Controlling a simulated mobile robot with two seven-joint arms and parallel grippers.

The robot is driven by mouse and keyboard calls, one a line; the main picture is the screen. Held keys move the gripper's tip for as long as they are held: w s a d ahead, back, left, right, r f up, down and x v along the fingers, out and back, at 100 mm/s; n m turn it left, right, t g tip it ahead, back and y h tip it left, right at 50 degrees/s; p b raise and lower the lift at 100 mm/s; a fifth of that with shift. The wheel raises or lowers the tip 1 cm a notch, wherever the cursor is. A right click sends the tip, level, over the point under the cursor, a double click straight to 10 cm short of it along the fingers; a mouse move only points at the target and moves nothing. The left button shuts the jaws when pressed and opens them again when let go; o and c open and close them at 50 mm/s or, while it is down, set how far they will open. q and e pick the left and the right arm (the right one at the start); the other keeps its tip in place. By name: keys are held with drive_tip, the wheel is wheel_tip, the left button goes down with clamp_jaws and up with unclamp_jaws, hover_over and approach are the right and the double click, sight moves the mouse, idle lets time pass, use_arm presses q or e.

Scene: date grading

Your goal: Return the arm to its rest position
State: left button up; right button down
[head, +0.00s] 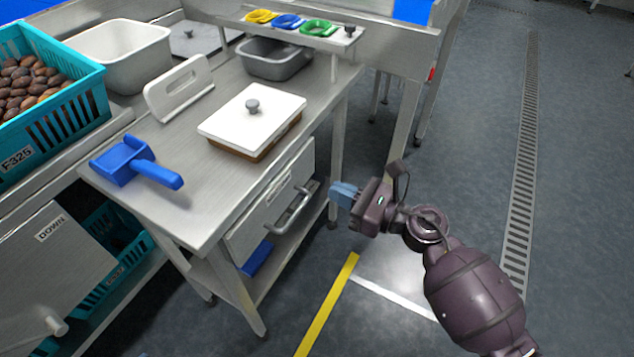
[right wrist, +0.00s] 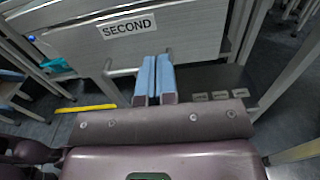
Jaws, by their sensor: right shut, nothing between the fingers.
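My right gripper (head: 342,194) is beside the steel table's (head: 200,215) right side, in front of the drawer (head: 262,212) with its bar handle. Its blue fingers are together and hold nothing. In the right wrist view the shut fingers (right wrist: 155,78) point toward the drawer front (right wrist: 185,35), which bears a label reading SECOND. The fingers overlap the handle in that view; I cannot tell whether they touch it. My left gripper is not in view.
A white-lidded box (head: 245,118), a blue scoop (head: 130,163) and a white board (head: 180,88) are on the table. A teal crate of dates (head: 60,125) stands at the left. A grey basin (head: 275,62) is at the back. The floor to the right is clear.

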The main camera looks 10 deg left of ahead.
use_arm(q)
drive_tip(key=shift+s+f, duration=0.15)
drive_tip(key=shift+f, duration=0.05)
use_arm(e)
drive_tip(key=shift+v, duration=2.75)
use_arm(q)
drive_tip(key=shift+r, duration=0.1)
